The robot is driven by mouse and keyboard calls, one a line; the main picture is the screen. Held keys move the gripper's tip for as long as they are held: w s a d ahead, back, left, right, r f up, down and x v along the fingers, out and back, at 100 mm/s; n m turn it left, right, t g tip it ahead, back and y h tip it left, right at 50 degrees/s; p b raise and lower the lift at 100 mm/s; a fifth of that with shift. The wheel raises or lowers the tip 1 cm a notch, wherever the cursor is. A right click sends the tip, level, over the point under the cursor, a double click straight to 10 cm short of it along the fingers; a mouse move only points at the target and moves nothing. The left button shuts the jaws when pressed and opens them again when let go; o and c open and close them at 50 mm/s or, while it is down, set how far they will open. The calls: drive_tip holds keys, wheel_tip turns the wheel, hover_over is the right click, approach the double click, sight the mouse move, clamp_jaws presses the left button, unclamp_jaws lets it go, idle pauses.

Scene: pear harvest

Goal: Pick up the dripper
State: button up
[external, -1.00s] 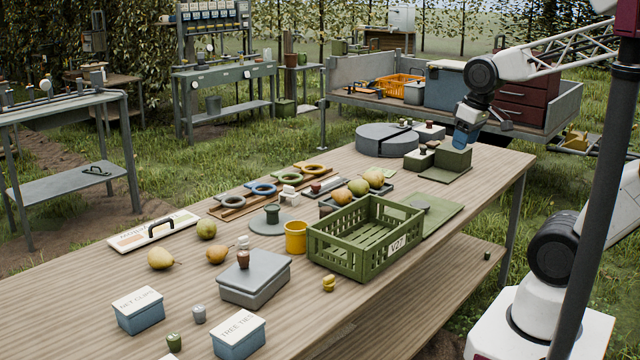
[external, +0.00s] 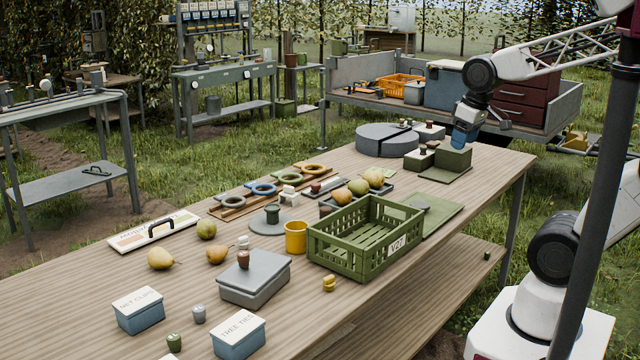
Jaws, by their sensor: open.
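No label marks a dripper, and I cannot tell which item it is. Small candidates on the table are a green piece (external: 174,342) and a grey piece (external: 199,314) at the front left, and a yellow piece (external: 329,284) in front of the green crate. A dark green flanged piece (external: 272,214) stands on a round grey plate (external: 266,228). My gripper (external: 464,138) is at the far right end of the table, pointing down close to a green block (external: 453,158). It is open; its fingertips are small and partly unclear. It is far from the small pieces.
The green crate (external: 345,262), yellow cup (external: 296,237), grey box (external: 254,277) and two labelled blue boxes (external: 140,314) stand on the wooden table. Several pears lie around. A round grey block (external: 385,140) is left of my gripper. The table's near right strip is clear.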

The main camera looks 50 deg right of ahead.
drive_tip(key=w+a+r+n, duration=0.1)
drive_tip(key=w+a+n, duration=0.1)
drive_tip(key=w+a, duration=0.45)
drive_tip(key=w+a+n, duration=0.2)
drive_tip(key=w+a, duration=0.1)
drive_tip(key=w, duration=0.6)
drive_tip(key=w+a+f+n+g, duration=0.1)
drive_tip(key=w+a+f+n, duration=0.1)
drive_tip(key=w+a, duration=0.5)
drive_tip(key=w+a+f+n+g, duration=0.15)
drive_tip(key=w+a, duration=0.25)
drive_tip(key=a, duration=0.5)
drive_tip(key=n, duration=0.7)
hover_over(199, 308)
drive_tip(key=f, duration=2.2)
drive_tip(key=shift+w+d, duration=0.1)
drive_tip(key=shift+d, duration=0.25)
drive_tip(key=shift+a+f, duration=0.2)
drive_tip(key=shift+a, duration=0.2)
drive_tip(key=shift+f, duration=0.1)
drive_tip(key=shift+f, duration=1.2)
